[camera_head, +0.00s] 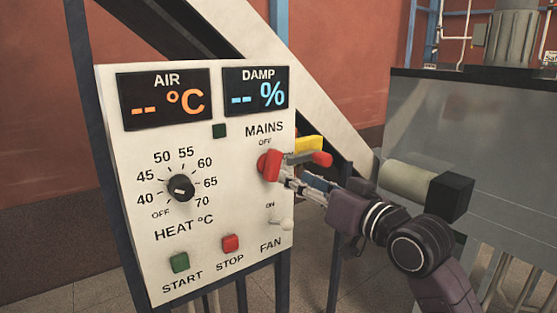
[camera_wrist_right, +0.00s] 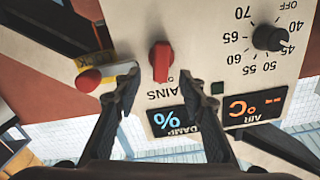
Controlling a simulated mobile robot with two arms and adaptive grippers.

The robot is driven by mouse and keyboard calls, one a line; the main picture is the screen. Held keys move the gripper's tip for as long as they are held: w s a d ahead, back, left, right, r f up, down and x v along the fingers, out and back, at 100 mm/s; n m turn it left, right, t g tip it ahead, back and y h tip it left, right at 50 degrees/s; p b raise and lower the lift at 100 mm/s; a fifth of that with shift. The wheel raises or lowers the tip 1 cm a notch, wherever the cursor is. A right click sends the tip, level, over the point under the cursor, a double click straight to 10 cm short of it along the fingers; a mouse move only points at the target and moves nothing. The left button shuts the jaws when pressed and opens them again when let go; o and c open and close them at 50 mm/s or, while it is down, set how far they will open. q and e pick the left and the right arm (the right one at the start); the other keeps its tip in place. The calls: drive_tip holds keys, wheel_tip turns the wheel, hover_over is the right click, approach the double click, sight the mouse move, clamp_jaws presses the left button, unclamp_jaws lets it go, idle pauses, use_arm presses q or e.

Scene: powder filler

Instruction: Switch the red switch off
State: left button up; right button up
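The red switch (camera_head: 270,165) is a rotary knob under the MAINS label on the white control panel (camera_head: 115,230). "OFF" is printed above it. In the right wrist view the red switch (camera_wrist_right: 161,62) stands upright in the picture, with the panel upside down. My right gripper (camera_head: 284,174) is in front of the switch. In the wrist view its two fingertips (camera_wrist_right: 161,78) are spread apart on either side of the switch's lower end, with gaps visible on both sides. The fingers partly hide the MAINS label there. My left gripper is not in view.
The heat dial (camera_head: 181,188), start button (camera_head: 180,262), stop button (camera_head: 231,243) and fan switch (camera_head: 286,224) are nearby. A grey metal tank (camera_head: 480,110) stands right.

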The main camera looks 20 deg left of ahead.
sight(277, 167)
drive_tip(key=x, duration=0.2)
drive_tip(key=p+x, duration=0.1)
drive_tip(key=x, duration=0.1)
drive_tip(key=p+x, duration=0.1)
drive_tip(key=x, duration=0.1)
drive_tip(key=shift+a+r, duration=0.25)
drive_tip(key=shift+w+a+f+p, duration=0.1)
drive_tip(key=shift+w+a+p, duration=0.3)
drive_tip(key=shift+w+a, duration=0.05)
